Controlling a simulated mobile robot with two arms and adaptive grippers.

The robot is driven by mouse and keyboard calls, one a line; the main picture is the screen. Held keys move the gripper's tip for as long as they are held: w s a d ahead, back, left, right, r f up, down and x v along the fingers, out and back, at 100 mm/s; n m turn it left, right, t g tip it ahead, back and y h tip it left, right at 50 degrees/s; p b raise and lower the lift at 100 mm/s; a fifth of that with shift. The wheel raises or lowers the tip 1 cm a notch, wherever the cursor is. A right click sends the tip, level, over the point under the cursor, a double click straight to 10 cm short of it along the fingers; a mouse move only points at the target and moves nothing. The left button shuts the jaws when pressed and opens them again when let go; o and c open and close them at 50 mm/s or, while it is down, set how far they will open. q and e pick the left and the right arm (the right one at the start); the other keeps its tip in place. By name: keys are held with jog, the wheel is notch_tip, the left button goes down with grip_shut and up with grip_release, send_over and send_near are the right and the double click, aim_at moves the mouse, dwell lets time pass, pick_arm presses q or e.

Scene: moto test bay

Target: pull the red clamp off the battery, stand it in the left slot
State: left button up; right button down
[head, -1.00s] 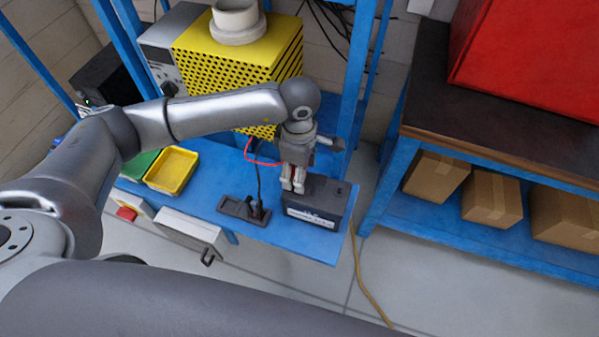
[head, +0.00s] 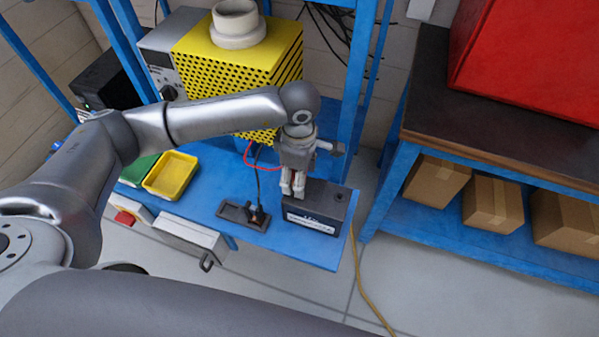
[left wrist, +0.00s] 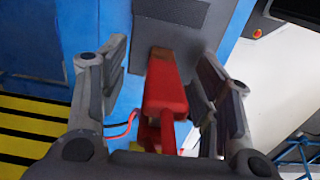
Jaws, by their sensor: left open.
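The battery (head: 312,223) is a dark box with a pale label on the blue bench. The red clamp (left wrist: 166,90) shows in the left wrist view at the battery, with a red cable beside it. In the head view my left gripper hides it. My left gripper (head: 292,188) points down at the battery's left end. In the left wrist view the open fingers (left wrist: 163,75) stand on either side of the clamp, with gaps visible. A dark slotted holder (head: 231,211) lies left of the battery. A black clamp (head: 257,215) stands in its right slot; the left slot looks empty. My right gripper is out of view.
A yellow perforated box (head: 240,65) stands behind on the bench. A yellow bin (head: 171,175) and a green bin (head: 138,168) are at the left. A red cable (head: 249,156) and a black cable run near the gripper. A shelf table (head: 480,100) stands at the right.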

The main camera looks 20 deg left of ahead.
pick_arm(q)
jog(key=shift+b, duration=0.4)
dwell(0.3)
grip_shut()
dwell(0.4)
jog(key=shift+r, duration=0.25)
jog(key=shift+r+p, duration=1.45)
jog(key=shift+r, duration=1.35)
jog(key=shift+r+p, duration=1.1)
jog(key=shift+r, duration=1.4)
